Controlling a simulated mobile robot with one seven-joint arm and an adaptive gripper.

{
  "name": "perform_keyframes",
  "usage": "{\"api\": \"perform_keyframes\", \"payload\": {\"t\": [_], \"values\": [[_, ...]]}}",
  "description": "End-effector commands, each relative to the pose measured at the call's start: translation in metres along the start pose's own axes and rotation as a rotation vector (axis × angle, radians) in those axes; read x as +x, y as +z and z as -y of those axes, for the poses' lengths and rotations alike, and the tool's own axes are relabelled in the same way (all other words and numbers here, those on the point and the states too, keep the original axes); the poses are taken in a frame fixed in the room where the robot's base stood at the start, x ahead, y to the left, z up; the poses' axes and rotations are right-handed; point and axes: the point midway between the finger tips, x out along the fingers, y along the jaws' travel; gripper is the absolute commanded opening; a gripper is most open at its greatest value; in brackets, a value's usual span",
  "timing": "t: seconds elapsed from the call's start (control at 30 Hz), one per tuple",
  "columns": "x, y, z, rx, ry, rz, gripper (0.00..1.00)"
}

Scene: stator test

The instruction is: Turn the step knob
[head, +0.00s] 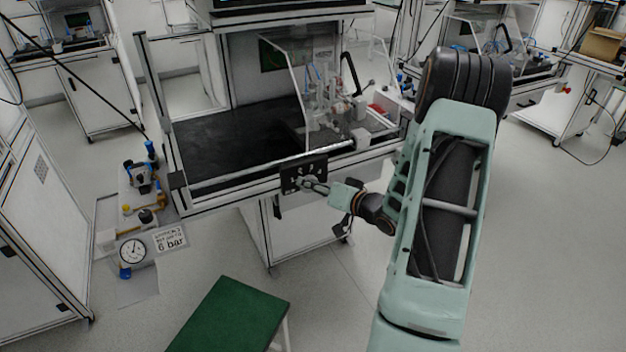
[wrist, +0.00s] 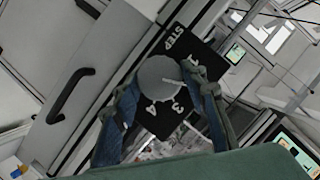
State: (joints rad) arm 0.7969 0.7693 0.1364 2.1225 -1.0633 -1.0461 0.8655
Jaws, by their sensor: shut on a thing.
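The step knob (wrist: 158,77) is a round grey knob on a black panel (wrist: 181,42) marked STEP in white. Digits 1, 3 and 4 show around it; part of the dial is hidden by a finger. A pale line on the knob's face points to the right in the wrist view, toward the right finger. My gripper (wrist: 160,86) has one finger on each side of the knob and is shut on it. In the head view my gripper (head: 314,185) is at the black panel (head: 303,168) on the bench's front edge; the knob is mostly hidden there.
A workbench with a black top (head: 235,135) and a clear guard stands behind the panel. A pressure gauge (head: 132,251) and a 6 bar sign (head: 170,240) are at left. A green-topped stool (head: 228,315) stands in front. Open floor lies right of my arm.

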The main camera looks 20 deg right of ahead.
Motion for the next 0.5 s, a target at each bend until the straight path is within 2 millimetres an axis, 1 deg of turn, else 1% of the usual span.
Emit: {"api": "perform_keyframes", "payload": {"t": [0.2,0.5], "values": [[-0.0002,0.0002,-0.0005,0.049,-0.019,0.001,0.15],[0.0001,0.0010,-0.0008,0.060,-0.024,0.001,0.15]]}}
